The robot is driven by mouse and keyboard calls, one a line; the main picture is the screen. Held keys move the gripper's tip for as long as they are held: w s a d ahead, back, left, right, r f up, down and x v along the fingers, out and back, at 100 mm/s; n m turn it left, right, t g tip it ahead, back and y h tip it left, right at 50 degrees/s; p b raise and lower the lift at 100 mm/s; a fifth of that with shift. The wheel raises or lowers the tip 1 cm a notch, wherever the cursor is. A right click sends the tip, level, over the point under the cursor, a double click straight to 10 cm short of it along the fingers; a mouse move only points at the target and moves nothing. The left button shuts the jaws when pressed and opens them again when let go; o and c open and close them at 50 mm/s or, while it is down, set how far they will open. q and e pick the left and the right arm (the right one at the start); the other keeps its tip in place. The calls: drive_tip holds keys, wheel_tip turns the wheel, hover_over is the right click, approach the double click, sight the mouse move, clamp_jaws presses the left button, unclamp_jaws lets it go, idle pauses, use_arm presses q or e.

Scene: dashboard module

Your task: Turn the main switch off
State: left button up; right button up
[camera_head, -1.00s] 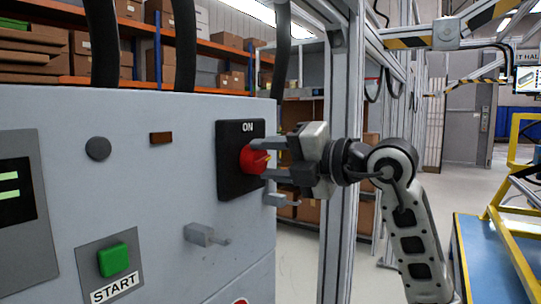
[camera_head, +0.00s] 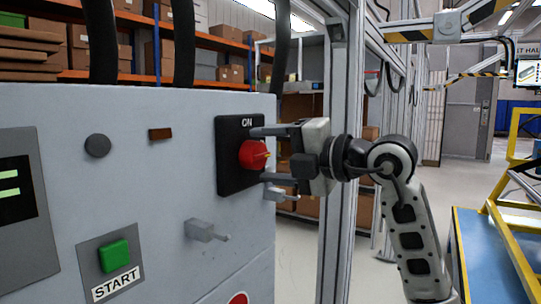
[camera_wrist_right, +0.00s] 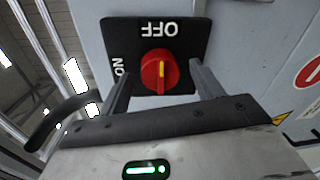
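The main switch is a red rotary knob (camera_head: 254,154) on a black plate (camera_head: 226,178) on the grey cabinet. Its yellow mark lies to the right in the head view, with ON above. In the right wrist view the knob (camera_wrist_right: 158,73) has its yellow mark in line with the OFF label (camera_wrist_right: 159,30), and the ON label (camera_wrist_right: 120,67) is to the left. My right gripper (camera_head: 260,155) is open, with one finger above the knob and one below. In the wrist view its fingers (camera_wrist_right: 160,80) flank the knob with gaps. My left gripper is out of view.
Grey latch-like handles (camera_head: 205,231) stick out of the cabinet below the switch. A green START button (camera_head: 114,255) sits at lower left. A metal frame post (camera_head: 342,110) stands behind my gripper. A yellow-railed platform (camera_head: 490,260) is at the right.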

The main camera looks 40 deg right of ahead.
use_arm(q)
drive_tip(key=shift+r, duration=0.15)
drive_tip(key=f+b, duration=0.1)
drive_tip(key=b, duration=0.2)
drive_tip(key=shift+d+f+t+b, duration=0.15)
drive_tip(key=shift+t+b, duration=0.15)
use_arm(e)
drive_tip(key=v, duration=1.6)
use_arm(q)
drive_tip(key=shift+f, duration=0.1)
use_arm(e)
drive_tip(key=shift+a, duration=0.1)
